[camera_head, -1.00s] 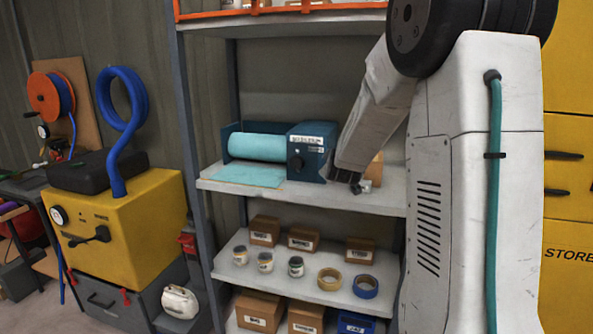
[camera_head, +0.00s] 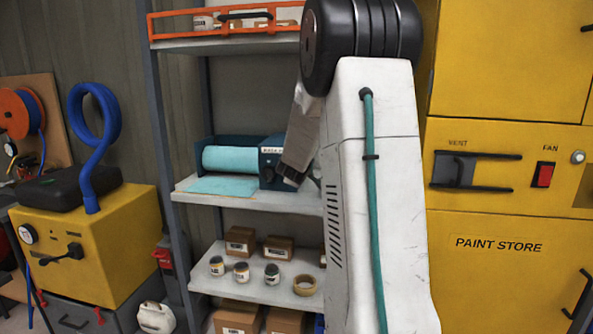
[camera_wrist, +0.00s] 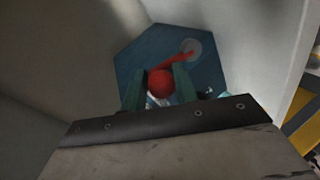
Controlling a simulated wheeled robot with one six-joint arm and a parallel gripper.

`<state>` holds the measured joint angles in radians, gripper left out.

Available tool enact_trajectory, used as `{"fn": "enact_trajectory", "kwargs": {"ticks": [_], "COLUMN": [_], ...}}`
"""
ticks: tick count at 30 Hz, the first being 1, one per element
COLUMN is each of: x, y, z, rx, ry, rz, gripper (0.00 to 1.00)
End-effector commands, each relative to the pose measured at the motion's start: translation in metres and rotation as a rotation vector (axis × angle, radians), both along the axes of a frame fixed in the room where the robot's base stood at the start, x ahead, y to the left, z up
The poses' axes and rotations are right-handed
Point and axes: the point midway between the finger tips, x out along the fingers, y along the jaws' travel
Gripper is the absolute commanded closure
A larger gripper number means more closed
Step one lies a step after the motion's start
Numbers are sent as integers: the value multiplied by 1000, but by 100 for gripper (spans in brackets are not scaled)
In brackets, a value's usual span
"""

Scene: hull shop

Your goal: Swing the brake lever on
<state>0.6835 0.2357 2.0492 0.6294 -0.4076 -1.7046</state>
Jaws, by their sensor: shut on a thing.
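The brake lever (camera_wrist: 177,60) is red with a round knob (camera_wrist: 161,84), in the wrist view. It runs from the knob up and right to a pale round pivot (camera_wrist: 193,48) on a dark blue end plate (camera_wrist: 145,52). My gripper (camera_wrist: 160,87) is shut on the knob, with a green finger on each side. In the head view a blue roll holder (camera_head: 272,155) with a pale teal roll (camera_head: 230,159) stands on the shelf. My forearm reaches down at its right end; the lever and my fingertips are hidden there.
The shelf (camera_head: 255,198) is close under the roll holder. Tins and tape (camera_head: 305,285) stand on the shelf below. An orange tray (camera_head: 180,33) is above. A yellow paint store (camera_head: 500,270) stands right, a yellow machine (camera_head: 110,235) left.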

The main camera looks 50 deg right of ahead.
Motion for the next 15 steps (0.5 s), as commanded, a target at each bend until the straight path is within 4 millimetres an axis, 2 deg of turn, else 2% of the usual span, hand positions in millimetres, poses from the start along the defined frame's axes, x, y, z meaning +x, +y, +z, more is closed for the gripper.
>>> {"fn": "enact_trajectory", "kwargs": {"ticks": [1, 3, 4, 6, 15], "x": [1, 1, 1, 1, 0], "y": [4, 4, 4, 4, 2], "z": [-8, -8, -8, -8, -3], "rx": [13, 13, 13, 13, 5], "ry": [11, 11, 11, 11, 3], "rz": [7, 8, 8, 8, 4], "gripper": [100, 100, 68, 53, 53]}}
